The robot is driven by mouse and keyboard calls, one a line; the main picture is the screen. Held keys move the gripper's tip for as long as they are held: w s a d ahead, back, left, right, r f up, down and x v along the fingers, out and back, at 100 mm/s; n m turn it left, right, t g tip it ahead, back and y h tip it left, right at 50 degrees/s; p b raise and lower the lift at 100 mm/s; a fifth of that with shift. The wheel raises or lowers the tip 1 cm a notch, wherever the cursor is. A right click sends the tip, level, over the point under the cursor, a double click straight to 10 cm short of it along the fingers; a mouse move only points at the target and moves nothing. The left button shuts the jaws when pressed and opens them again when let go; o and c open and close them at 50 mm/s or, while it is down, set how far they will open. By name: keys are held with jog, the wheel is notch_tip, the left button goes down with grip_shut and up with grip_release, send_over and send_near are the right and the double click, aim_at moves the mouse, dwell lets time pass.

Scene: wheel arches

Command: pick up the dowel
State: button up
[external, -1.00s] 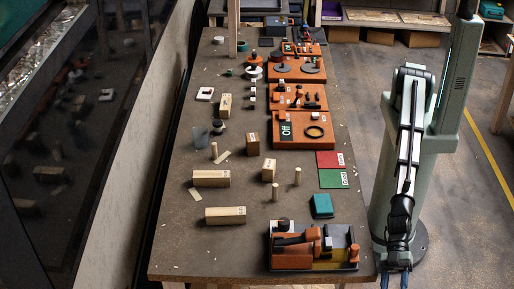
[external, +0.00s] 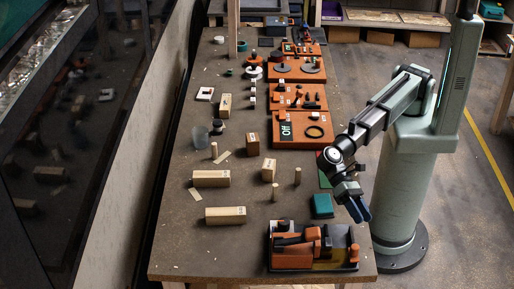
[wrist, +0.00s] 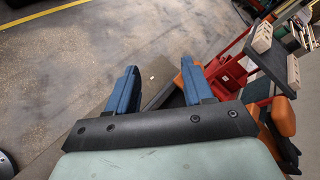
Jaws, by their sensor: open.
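I cannot tell which one the task means. My gripper (external: 359,208) hangs at the table's right edge, right of the dowels and clear of them. In the wrist view the two blue fingers (wrist: 160,82) are apart with nothing between them. No dowel can be made out for certain in the wrist view.
Wooden blocks (external: 211,178) lie and stand around the dowels. Orange boards (external: 303,130) line the table's right side. The front left tabletop is clear.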

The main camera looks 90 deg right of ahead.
jog(key=w+d+m, duration=0.2)
jog(key=w+d, duration=0.5)
jog(key=d, duration=0.3)
jog(key=w+d+m, duration=0.3)
jog(key=w+d, duration=0.4)
jog(key=d, duration=0.3)
jog(key=m+t, duration=0.2)
jog(key=m, duration=0.1)
send_near(297, 169)
jog(key=shift+y, duration=0.4)
jog(key=a+f, duration=0.1)
jog(key=s+a+f, duration=0.2)
jog(key=shift+s+a+f, duration=0.25)
jog(key=shift+a+f, duration=0.1)
jog(key=shift+a, duration=0.05)
jog(key=shift+w+x, duration=0.1)
jog(key=shift+x, duration=1.2)
jog(key=shift+w+x, duration=0.15)
jog(key=shift+x, duration=1.2)
jog(key=shift+f, duration=0.1)
jog(key=shift+c, duration=0.5)
grip_shut()
